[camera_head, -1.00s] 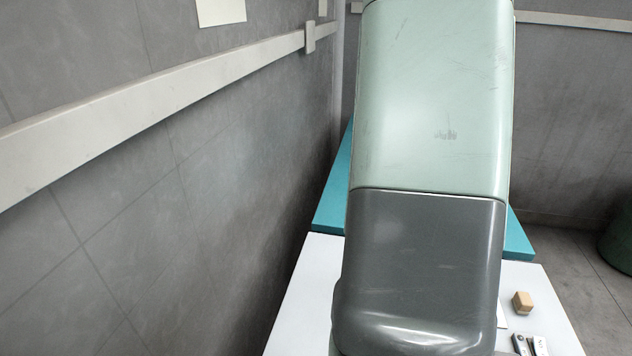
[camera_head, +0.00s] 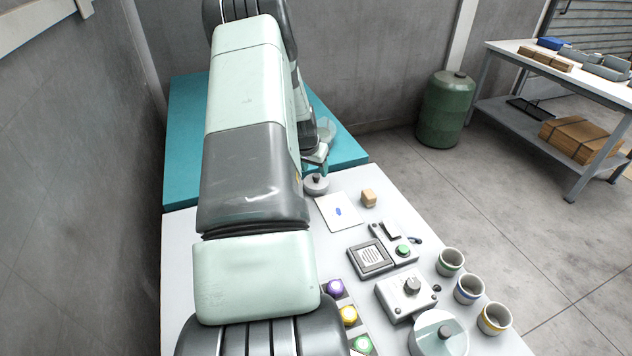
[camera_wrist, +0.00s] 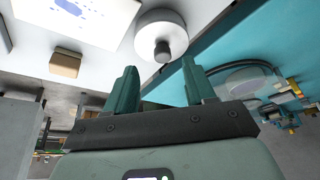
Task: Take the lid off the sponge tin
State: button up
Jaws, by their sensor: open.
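A round, pale tin with a lid and a dark grey knob (camera_head: 316,184) stands near the far edge of the white table; I take it to be the sponge tin. In the wrist view its lid (camera_wrist: 146,24) and knob (camera_wrist: 162,52) show just beyond my fingertips. My gripper (camera_wrist: 158,72) is open and empty, with the knob roughly in line with the gap between its green fingers. The fingers and knob look apart. In the head view my gripper (camera_head: 318,156) is small and partly hidden by my arm, just above the tin.
A white sheet with a blue mark (camera_head: 338,212) and a tan block (camera_head: 369,198) lie right of the tin. Nearer are a framed panel (camera_head: 371,258), a knobbed box (camera_head: 405,295), a larger round knobbed container (camera_head: 438,338) and several cups (camera_head: 468,289). A teal surface (camera_head: 185,140) lies behind.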

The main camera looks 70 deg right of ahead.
aim_at(316, 175)
jog(key=x, duration=0.4)
jog(key=shift+w+d+f, duration=0.1)
jog(key=shift+w+f, duration=0.1)
jog(key=shift+f, duration=0.05)
grip_shut()
